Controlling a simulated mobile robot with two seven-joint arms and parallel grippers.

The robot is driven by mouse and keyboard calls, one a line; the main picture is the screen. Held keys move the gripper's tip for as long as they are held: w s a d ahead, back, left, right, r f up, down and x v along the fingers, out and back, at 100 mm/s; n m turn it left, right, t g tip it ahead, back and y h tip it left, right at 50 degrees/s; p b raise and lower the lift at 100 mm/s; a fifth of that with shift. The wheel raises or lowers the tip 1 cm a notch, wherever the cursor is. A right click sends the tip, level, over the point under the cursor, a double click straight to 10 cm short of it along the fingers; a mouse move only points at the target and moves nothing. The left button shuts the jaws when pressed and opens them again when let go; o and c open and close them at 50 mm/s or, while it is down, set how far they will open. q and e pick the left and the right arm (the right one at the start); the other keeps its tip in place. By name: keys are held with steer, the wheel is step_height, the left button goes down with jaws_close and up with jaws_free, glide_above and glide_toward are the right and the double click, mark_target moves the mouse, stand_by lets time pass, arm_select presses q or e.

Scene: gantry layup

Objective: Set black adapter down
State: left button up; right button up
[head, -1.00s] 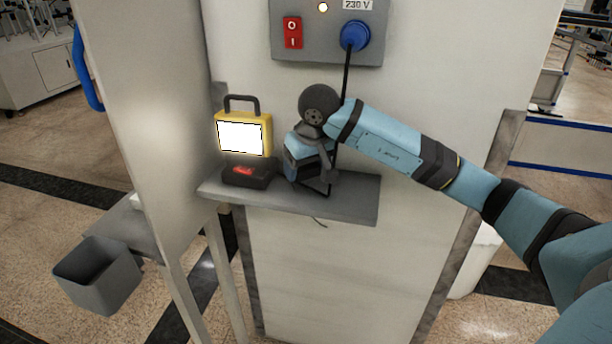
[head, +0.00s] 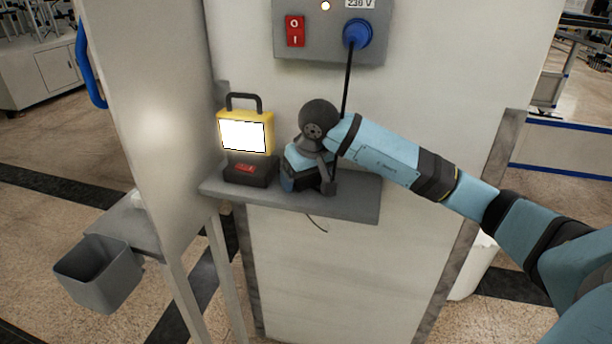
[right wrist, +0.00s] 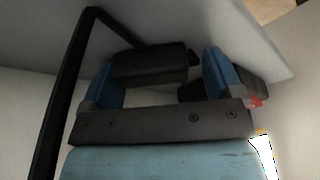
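The black adapter (right wrist: 150,64) shows in the right wrist view between the two blue fingers of my right gripper (right wrist: 160,60), close to the grey shelf surface. A gap shows between it and the right-hand finger, and the fingers are spread. Whether its left end touches the other finger is unclear. A black cable (right wrist: 68,95) bends toward the adapter. In the head view my right gripper (head: 305,183) is low over the shelf (head: 350,200), and the adapter is mostly hidden by it. My left gripper is not in view.
A yellow lamp (head: 263,118) and a black box with a red part (head: 248,172) stand left of my gripper. Above are a red switch (head: 295,31) and a blue plug (head: 357,34) with its cable. The shelf's right end is clear.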

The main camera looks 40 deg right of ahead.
steer(key=shift+s+d+f, duration=0.2)
steer(key=shift+d+f, duration=0.05)
steer(key=shift+f, duration=0.25)
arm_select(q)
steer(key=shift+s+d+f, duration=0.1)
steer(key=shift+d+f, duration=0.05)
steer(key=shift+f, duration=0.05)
arm_select(e)
steer(key=v, duration=0.5)
steer(key=p+v, duration=0.1)
steer(key=v, duration=0.1)
steer(key=shift+w+d+r, duration=0.1)
steer(key=shift+w+r, duration=0.2)
steer(key=shift+r, duration=0.05)
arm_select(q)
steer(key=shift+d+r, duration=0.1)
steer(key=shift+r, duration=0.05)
arm_select(e)
steer(key=shift+s+r, duration=0.1)
steer(key=shift+r, duration=0.35)
